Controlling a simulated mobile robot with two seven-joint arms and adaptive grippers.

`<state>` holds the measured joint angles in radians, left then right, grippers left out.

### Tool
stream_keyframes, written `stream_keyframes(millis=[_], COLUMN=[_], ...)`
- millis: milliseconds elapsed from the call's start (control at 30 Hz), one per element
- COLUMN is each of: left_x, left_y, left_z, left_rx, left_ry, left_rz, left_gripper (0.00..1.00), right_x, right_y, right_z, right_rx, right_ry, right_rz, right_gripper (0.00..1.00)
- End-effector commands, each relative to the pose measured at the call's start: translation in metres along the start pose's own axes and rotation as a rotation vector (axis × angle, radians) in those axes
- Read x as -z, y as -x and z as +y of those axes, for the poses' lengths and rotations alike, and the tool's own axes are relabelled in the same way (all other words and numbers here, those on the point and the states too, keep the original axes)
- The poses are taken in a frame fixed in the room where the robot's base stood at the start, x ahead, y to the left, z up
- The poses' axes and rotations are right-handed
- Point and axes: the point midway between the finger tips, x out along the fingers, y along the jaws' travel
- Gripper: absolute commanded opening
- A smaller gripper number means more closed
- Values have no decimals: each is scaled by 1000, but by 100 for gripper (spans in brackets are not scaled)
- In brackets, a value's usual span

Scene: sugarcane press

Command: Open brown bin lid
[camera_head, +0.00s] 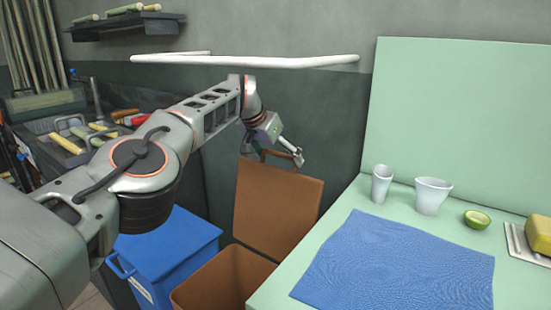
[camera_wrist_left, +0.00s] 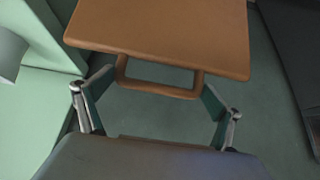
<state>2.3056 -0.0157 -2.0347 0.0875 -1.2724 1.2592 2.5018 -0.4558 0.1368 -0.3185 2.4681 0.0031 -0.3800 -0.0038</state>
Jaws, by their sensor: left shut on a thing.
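The brown bin lid (camera_head: 277,205) stands raised, close to upright, at the back of the brown bin (camera_head: 222,280), whose opening is uncovered. The lid's handle (camera_head: 276,155) is a loop on its upper edge. In the left wrist view the lid (camera_wrist_left: 165,28) fills the top, with its handle (camera_wrist_left: 155,88) below. My left gripper (camera_head: 283,147) is at the handle, its fingers (camera_wrist_left: 158,82) wide apart, one on each side of the loop, and shut on it. My right gripper is in neither view.
A blue bin (camera_head: 165,250) stands left of the brown bin. A green counter (camera_head: 345,205) at right holds a blue cloth (camera_head: 395,265), two cups and a cut lime. A white bar (camera_head: 245,60) runs above my left arm.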

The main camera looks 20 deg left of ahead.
Motion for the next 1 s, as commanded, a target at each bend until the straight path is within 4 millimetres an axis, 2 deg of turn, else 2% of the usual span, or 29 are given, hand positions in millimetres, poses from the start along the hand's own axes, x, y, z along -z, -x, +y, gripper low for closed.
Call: stream_keyframes(millis=[400,433,467,800,867,1000], left_x=[2,2,2,3,8,32], left_y=[2,2,2,3,6,5], left_z=[2,2,2,-1,-3,9], left_rx=[2,2,3,-11,-33,-43], left_ry=[-5,-5,-5,-3,-8,-120], left_rz=[0,0,0,13,37,149], left_gripper=[54,98,100,100,100,100], right_x=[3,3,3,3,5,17], right_y=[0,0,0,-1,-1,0], right_z=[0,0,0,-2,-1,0], right_rx=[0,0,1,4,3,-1], right_ry=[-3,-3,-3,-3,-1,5], right_rz=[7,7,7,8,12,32], right_gripper=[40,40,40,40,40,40])
